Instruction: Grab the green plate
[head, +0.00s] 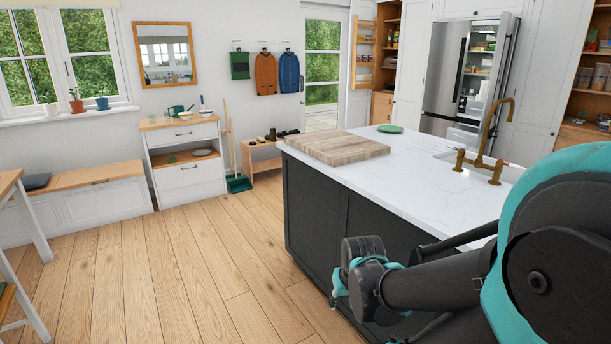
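The green plate (390,129) lies flat on the white marble top of the kitchen island (428,180), near its far edge and just beyond the wooden board. It looks small and round, with nothing on it. My arm shows at the lower right, in front of the island and well apart from the plate. My gripper's fingers do not show in the head view.
A thick wooden board (337,147) covers the island's left end. A brass tap (490,150) and sink are to the right. An open fridge (465,75) stands behind. Wooden floor (190,270) lies clear to the left, before a white drawer cabinet (190,180).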

